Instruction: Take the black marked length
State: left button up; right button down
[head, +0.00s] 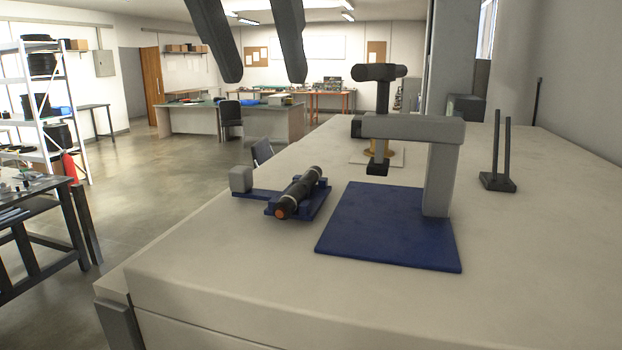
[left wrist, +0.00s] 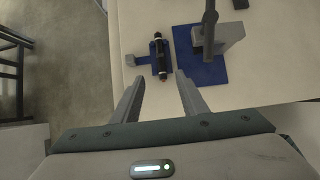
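The black marked length (head: 301,190) is a short dark cylinder with pale bands and an orange near end. It lies in a blue cradle (head: 322,205) on the bench, and it also shows in the left wrist view (left wrist: 160,55). My left gripper (head: 264,78) is open and empty, its two dark fingers hanging from the top of the head view, well above the bench. In the left wrist view its fingers (left wrist: 159,78) stand wide apart, with the length beyond the tips, roughly between them. My right gripper is not in view.
A grey press-like stand (head: 440,165) on a blue base plate (head: 385,230) rises right of the cradle. A small grey block (head: 241,179) adjoins the cradle on the left. A two-pronged black holder (head: 498,182) stands farther right. The bench front (head: 220,265) is clear.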

pick_arm(q)
jog(key=b, duration=0.3)
send_near(301, 181)
jog(key=f, duration=0.2)
jog(key=shift+w+d+f, duration=0.1)
jog(key=shift+w+f, duration=0.2)
jog(key=shift+w, duration=0.1)
jog(key=shift+w+f, duration=0.1)
jog(key=shift+f, duration=0.15)
jog(key=x, duration=0.2)
jog(key=p+x, duration=0.1)
jog(key=x, duration=0.1)
jog(key=shift+w+d, duration=0.2)
jog(key=shift+w, duration=0.2)
jog(key=shift+w+f, duration=0.1)
jog(key=shift+f, duration=0.1)
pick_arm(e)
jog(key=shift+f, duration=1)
